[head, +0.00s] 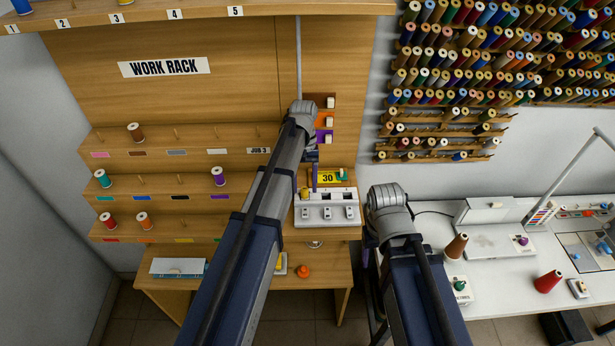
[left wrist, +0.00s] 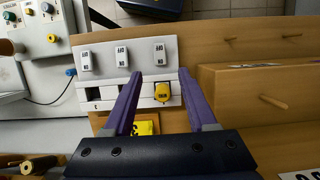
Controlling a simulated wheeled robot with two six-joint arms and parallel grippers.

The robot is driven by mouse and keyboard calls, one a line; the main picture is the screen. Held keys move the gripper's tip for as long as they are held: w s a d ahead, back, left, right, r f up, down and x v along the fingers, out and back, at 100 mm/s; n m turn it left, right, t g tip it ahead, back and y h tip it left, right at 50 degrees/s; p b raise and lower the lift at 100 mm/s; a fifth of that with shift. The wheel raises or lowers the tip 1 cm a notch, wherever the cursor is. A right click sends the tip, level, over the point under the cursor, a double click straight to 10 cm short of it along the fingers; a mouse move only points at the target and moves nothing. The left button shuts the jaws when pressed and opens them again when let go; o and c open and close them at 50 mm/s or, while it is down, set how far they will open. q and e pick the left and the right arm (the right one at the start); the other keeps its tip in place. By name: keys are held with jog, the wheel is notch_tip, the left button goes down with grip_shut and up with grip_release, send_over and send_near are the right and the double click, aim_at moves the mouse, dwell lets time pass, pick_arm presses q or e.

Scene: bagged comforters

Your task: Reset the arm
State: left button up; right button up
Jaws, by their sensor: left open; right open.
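My left arm (head: 262,210) reaches forward over the small wooden table to the work rack. My left gripper (head: 314,178) points down beside the white switch box (head: 328,215). In the left wrist view its two purple fingers (left wrist: 160,73) are wide apart, with nothing held between them. A yellow spool (left wrist: 162,92) sits in a slot of the box beyond the fingertips; I cannot tell that they touch it. My right arm (head: 415,285) is raised at the white bench's left edge. Its gripper (head: 369,240) is mostly hidden behind the wrist.
The work rack (head: 165,68) has stepped shelves with pegs and several spools. An orange knob-like piece (head: 303,271) and a white box (head: 178,267) are on the wooden table (head: 330,270). The white bench (head: 490,290) holds brown and red cones (head: 547,282). A thread wall hangs above.

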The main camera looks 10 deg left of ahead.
pick_arm(q)
jog(key=s+d+f+b, duration=0.1)
jog(key=s, duration=0.1)
jog(key=s+d+f+m+b, duration=0.1)
jog(key=s+d+f+b, duration=0.1)
jog(key=s, duration=0.1)
jog(key=s+d+f+m+y+b, duration=0.1)
jog(key=s+d+f, duration=0.1)
jog(key=shift+s+d+f+t+b, duration=0.1)
jog(key=shift+s+d+t+b, duration=0.15)
jog(key=shift+t+b, duration=0.1)
jog(key=s+d+f+m+t+y+b, duration=0.1)
jog(key=s+d+f+m+b, duration=0.4)
jog(key=s, duration=0.6)
jog(key=shift+d+f+t, duration=0.4)
jog(key=shift+d+t, duration=0.2)
jog(key=shift+t, duration=0.05)
jog(key=shift+f+b, duration=0.1)
jog(key=shift+b, duration=0.3)
